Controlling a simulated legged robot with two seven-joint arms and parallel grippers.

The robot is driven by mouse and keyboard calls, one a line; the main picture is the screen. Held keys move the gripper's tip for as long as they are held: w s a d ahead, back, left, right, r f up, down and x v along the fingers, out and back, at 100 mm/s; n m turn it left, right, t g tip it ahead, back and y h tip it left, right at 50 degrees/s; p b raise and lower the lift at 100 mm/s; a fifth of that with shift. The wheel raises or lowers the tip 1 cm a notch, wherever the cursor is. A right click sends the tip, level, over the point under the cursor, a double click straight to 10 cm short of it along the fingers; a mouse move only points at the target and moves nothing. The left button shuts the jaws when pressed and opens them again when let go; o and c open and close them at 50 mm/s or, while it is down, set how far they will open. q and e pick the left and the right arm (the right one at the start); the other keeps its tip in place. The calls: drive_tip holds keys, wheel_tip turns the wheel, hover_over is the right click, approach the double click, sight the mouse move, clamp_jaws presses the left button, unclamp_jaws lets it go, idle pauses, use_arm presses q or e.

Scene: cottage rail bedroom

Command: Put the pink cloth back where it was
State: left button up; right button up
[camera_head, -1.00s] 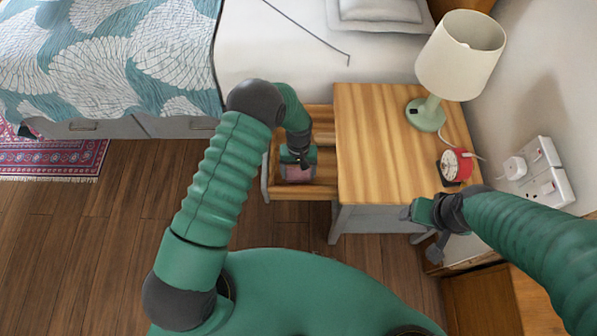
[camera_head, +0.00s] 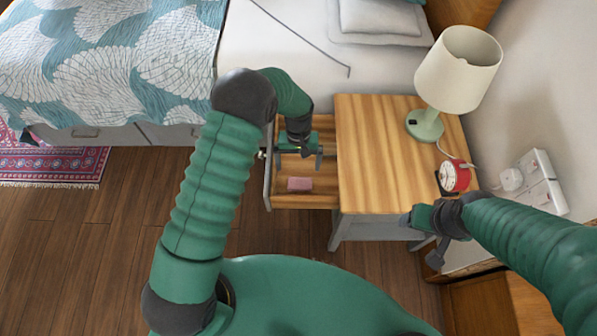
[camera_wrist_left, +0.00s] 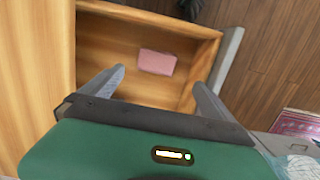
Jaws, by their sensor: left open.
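The pink cloth (camera_head: 300,184) is a small folded piece lying in the open drawer (camera_head: 318,201) of the nightstand. It also shows in the left wrist view (camera_wrist_left: 157,61), flat on the drawer's wooden bottom. My left gripper (camera_head: 299,162) is open and empty over the drawer, apart from the cloth. In the left wrist view its two fingers (camera_wrist_left: 160,80) are spread wide, with the cloth beyond them. My right gripper (camera_head: 425,236) is beside the nightstand's front right corner, holding nothing that I can see; its jaw opening is not clear.
The nightstand (camera_head: 375,150) carries a lamp (camera_head: 425,122) and a red alarm clock (camera_head: 455,176). A bed (camera_head: 275,60) with a patterned quilt stands behind. A wall socket plate (camera_head: 540,185) is at the right. Wooden floor (camera_head: 90,240) is clear at the left.

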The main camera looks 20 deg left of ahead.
use_arm(q)
drive_tip(key=s+a+r+m+t, duration=0.1)
drive_tip(key=s+r, duration=0.2)
drive_tip(key=r, duration=0.3)
drive_tip(key=s+a+r+m+t, duration=0.1)
drive_tip(key=s+a+r, duration=0.15)
drive_tip(key=r, duration=0.45)
drive_tip(key=s+a+r+m+t, duration=0.1)
drive_tip(key=s+r, duration=0.3)
drive_tip(key=s, duration=0.6)
drive_tip(key=shift+s+a+r+t, duration=0.2)
drive_tip(key=shift+s+t, duration=0.1)
drive_tip(key=shift+t, duration=0.2)
